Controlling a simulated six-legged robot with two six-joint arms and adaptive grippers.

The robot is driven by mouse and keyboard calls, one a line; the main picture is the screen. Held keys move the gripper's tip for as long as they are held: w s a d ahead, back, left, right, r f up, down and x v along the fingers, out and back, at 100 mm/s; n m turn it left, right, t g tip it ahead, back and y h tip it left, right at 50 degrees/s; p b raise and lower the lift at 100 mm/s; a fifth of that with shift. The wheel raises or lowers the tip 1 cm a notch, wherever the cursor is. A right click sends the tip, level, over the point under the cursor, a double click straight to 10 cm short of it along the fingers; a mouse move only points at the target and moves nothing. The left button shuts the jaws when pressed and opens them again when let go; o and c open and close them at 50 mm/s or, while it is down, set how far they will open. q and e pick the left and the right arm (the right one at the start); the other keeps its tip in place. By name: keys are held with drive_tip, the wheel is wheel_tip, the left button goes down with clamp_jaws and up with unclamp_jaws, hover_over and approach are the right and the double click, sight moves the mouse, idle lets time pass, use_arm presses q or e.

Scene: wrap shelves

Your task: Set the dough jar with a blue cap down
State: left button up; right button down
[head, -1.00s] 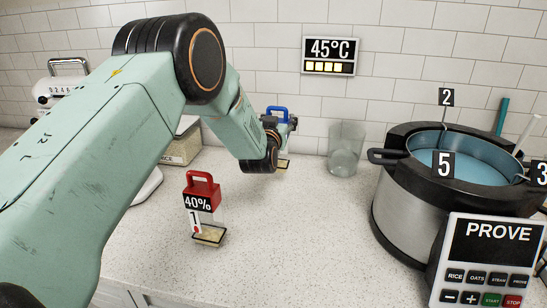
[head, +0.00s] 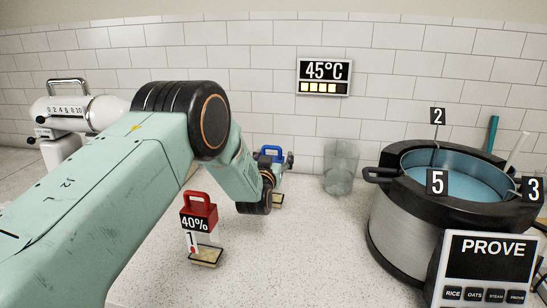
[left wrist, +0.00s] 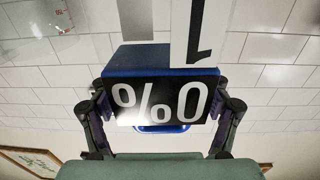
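The dough jar with a blue cap (head: 270,152) is at the back of the counter, mostly hidden behind my left wrist. Its base (head: 278,199) shows low, at or just above the counter; I cannot tell whether it touches. In the left wrist view its blue cap (left wrist: 150,60) and 0% label fill the middle. My left gripper (left wrist: 162,100) has one finger on each side of the cap and appears shut on it. A second jar, with a red cap (head: 199,208) and a 40% label, stands on the counter nearer me. My right gripper is not in view.
A clear glass container (head: 340,168) stands to the right of the blue-capped jar. A large round cooker (head: 395,225) with a PROVE panel (head: 490,250) fills the right. A white machine (head: 62,130) is at the left. The counter between the red-capped jar and cooker is clear.

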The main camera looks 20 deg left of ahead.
use_arm(q)
drive_tip(key=shift+o, duration=0.5)
drive_tip(key=shift+w+f, duration=0.25)
drive_tip(key=shift+w, duration=0.05)
drive_tip(key=shift+s+r, duration=0.15)
drive_tip(key=shift+s, duration=0.3)
drive_tip(key=v, duration=1.1)
drive_tip(key=shift+s+d, duration=0.15)
